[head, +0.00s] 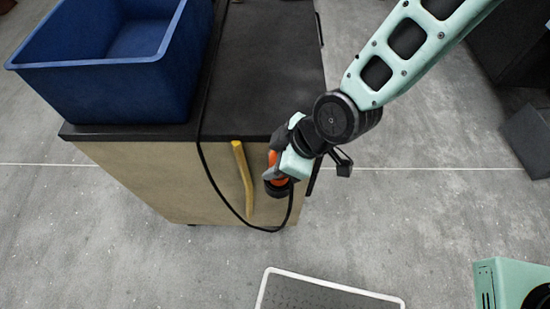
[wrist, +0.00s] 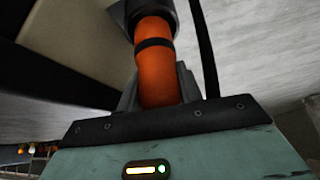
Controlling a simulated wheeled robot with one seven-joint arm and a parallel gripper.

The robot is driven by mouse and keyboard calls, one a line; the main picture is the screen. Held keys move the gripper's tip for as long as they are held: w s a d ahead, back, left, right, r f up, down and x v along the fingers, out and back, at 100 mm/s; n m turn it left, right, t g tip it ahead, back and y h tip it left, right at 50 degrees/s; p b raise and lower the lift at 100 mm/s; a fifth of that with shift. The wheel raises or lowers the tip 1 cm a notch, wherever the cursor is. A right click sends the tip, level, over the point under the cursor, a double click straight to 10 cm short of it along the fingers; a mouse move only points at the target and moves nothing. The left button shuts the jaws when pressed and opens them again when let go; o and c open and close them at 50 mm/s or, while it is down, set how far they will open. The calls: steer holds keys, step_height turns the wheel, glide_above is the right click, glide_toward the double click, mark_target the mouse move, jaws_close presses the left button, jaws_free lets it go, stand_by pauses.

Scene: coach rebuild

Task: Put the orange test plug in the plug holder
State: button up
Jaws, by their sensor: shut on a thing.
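The orange test plug (head: 277,179) is held in my gripper (head: 279,160) beside the near right corner of the cart, just below its top. Its black end faces down in the head view, and a black cable (head: 203,150) loops from it up over the cart top. The wrist view shows the orange body of the plug (wrist: 160,75) with a black band, between the grey fingers of my gripper (wrist: 158,92). The fingers are shut on it. I cannot make out the plug holder in either view.
The cart's dark top (head: 262,70) carries a blue bin (head: 95,85) on the left. A yellow handle (head: 242,178) sticks out from its near face, left of my gripper. A white-rimmed grey panel (head: 325,293) lies in front.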

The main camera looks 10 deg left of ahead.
steer(key=shift+w+d+f+b, duration=0.1)
steer(key=shift+w+f+b, duration=0.05)
steer(key=shift+f+b, duration=1)
stand_by(0.8)
steer(key=shift+r+p, duration=0.1)
steer(key=shift+p, duration=0.3)
